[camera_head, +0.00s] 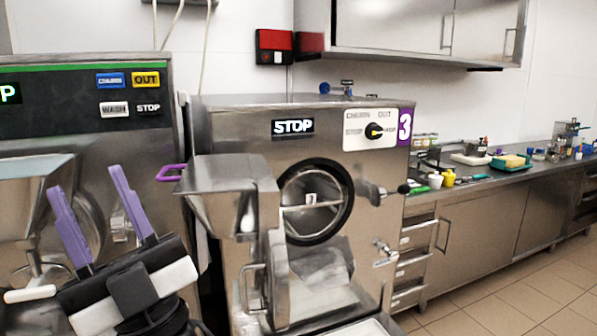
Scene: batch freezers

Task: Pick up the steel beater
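My gripper (85,180) is at the lower left of the head view, its two purple fingers pointing up and spread apart with nothing between them. It is in front of the left machine, left of the machine marked 3 (230,115). That machine has a round, black-rimmed opening (347,182) in its front. Inside it a thin steel bar with a small pale part (310,202) shows, which may be the steel beater. I cannot make out its full shape. My gripper is well apart from it.
A steel hopper (225,190) and a chute (318,278) stick out in front of machine 3. A tap (384,252) and a handle (395,190) jut out at its right. A counter (490,178) with small items runs along the right wall. The tiled floor (520,290) at lower right is clear.

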